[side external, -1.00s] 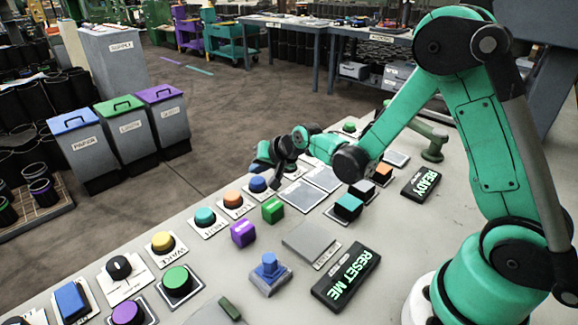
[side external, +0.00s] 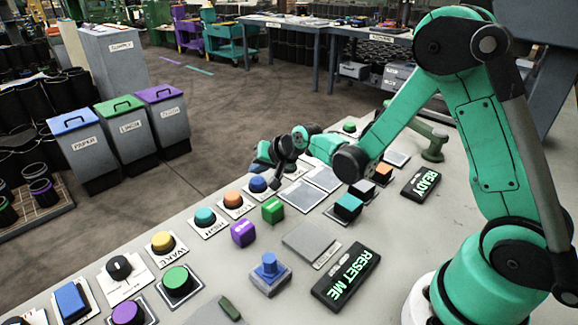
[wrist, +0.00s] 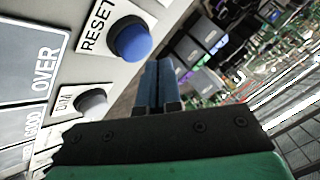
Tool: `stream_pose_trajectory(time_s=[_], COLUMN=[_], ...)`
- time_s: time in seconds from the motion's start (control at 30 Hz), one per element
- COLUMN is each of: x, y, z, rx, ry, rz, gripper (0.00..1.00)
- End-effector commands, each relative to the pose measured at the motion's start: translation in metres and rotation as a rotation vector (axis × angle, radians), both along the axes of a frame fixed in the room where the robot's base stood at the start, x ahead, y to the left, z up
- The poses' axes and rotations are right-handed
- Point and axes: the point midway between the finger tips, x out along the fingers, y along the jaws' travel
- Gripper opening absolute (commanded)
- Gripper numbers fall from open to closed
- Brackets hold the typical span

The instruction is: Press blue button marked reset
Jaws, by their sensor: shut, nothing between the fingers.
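The blue round button marked RESET (wrist: 130,40) stands on a white plate at the top left of the wrist view. In the side view the blue button (side external: 257,184) sits in the row of buttons along the table's far edge. My gripper (side external: 262,165) is just above and behind it in that picture, its blue fingers pointing down. In the wrist view my gripper (wrist: 160,70) is shut and empty, its fingers to the right of the button. A gap shows between them there; the button does not look pressed.
An orange button (side external: 232,199) and a teal button (side external: 205,217) stand to the left in the row. A green cube (side external: 272,211) and a purple cube (side external: 243,233) lie nearby.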

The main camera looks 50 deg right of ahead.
Motion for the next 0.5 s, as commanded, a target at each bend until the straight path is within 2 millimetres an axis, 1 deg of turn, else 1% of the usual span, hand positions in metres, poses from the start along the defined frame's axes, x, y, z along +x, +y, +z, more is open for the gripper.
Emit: stream_pose_trajectory(time_s=[0.33,0.5], x=[0.0001,0.0000], y=[0.0000,0.0001], z=[-0.0082,-0.0086], rx=[0.000,0.000], ry=[0.000,0.000], rz=[0.000,0.000], gripper=[0.00,0.00])
